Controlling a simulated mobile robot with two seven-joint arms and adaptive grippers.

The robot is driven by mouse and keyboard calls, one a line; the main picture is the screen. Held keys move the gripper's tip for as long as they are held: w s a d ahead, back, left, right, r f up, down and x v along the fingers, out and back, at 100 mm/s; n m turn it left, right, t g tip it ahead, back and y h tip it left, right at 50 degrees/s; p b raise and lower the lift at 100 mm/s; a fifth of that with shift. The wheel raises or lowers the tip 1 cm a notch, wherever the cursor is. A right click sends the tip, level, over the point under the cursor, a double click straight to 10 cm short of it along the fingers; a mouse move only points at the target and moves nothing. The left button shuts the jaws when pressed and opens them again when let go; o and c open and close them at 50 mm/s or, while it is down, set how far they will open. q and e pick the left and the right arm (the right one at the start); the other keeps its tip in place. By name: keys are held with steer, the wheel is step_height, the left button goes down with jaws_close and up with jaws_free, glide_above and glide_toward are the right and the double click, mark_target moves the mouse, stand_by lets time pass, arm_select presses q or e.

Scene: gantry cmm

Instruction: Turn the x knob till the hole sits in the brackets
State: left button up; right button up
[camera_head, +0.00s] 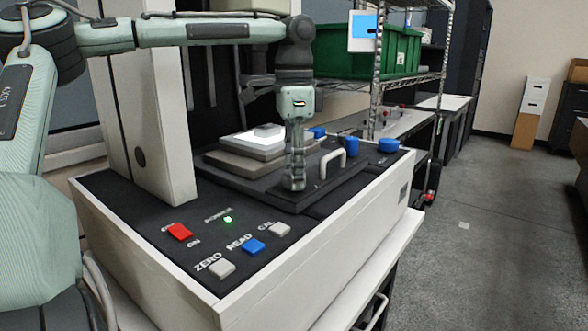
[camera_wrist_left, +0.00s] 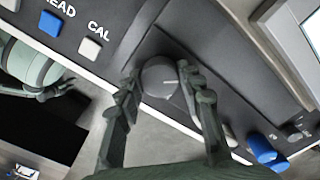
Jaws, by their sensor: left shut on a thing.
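My left gripper (camera_head: 295,184) points down onto the dark top of the measuring machine (camera_head: 110,194). In the left wrist view its fingers (camera_wrist_left: 163,88) are shut on a round grey knob (camera_wrist_left: 160,78) with a pale line on its face. In the head view the fingers hide this knob. I cannot read a label for it. A display (camera_head: 362,31) shows a blue area; no hole or brackets can be made out on it. My right gripper (camera_wrist_left: 62,88) shows at the left of the left wrist view; its jaw state is unclear.
ZERO (camera_head: 221,268), READ (camera_head: 253,246) and CAL (camera_head: 279,229) buttons and a red switch (camera_head: 180,232) are at the front. Blue knobs (camera_head: 388,145) and a pale handle (camera_head: 332,162) lie to the right. A stepped plate (camera_head: 240,160) is behind the gripper.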

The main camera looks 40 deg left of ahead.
arm_select(q)
steer(key=shift+m, duration=0.4)
steer(key=o, duration=1.2)
steer(key=shift+c, duration=0.2)
step_height(320, 180, up, 12)
